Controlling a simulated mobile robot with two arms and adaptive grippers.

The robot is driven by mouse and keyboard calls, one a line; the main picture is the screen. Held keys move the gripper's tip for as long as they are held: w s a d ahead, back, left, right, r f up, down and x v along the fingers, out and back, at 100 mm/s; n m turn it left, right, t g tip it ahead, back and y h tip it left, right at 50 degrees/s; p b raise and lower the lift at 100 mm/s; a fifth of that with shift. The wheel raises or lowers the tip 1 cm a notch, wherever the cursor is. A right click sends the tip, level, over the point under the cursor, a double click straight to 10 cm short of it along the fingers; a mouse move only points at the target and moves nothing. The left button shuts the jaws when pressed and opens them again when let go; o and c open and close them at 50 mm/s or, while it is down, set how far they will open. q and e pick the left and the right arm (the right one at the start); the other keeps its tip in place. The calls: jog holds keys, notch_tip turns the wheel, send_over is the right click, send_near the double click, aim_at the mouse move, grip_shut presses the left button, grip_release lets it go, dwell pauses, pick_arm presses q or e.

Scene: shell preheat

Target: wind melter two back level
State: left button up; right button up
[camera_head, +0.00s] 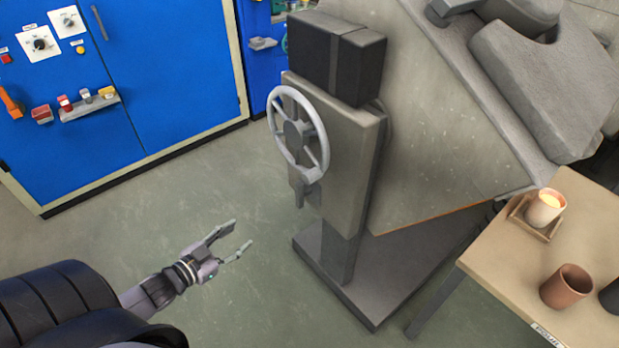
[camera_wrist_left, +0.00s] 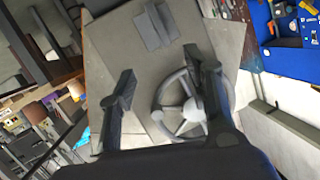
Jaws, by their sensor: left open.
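The melter (camera_head: 440,130) is a large grey machine on a dark base, and its body is tilted. A grey spoked handwheel (camera_head: 298,132) with a handle at its lower edge is mounted on the melter's side plate. My left gripper (camera_head: 238,239) is open and empty, below and left of the wheel and apart from it. In the left wrist view the wheel (camera_wrist_left: 182,115) shows behind and beside the right finger of the open gripper (camera_wrist_left: 160,85). The right gripper is not in view.
A wooden table (camera_head: 590,220) at the right bears a glowing cup (camera_head: 545,207) in a wooden tray and a brown cup (camera_head: 566,287). Blue cabinets (camera_head: 165,75) with knobs and switches stand at the back left. The floor between is clear.

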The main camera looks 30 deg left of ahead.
aim_at(305, 180)
pick_arm(q)
jog(key=w+d+r+m+t+h, duration=0.1)
jog(key=d+r+h, duration=0.15)
jog(key=r, duration=0.35)
jog(key=w+d+r+m+t+h, duration=0.1)
jog(key=d+r+m+h, duration=0.15)
jog(key=r, duration=0.35)
jog(key=shift+n+y, duration=0.3)
jog(key=shift+n, duration=0.15)
jog(key=x, duration=1.1)
jog(key=d+x, duration=0.1)
jog(key=x, duration=0.5)
jog(key=shift+f, duration=0.1)
jog(key=shift+s, duration=0.1)
grip_shut()
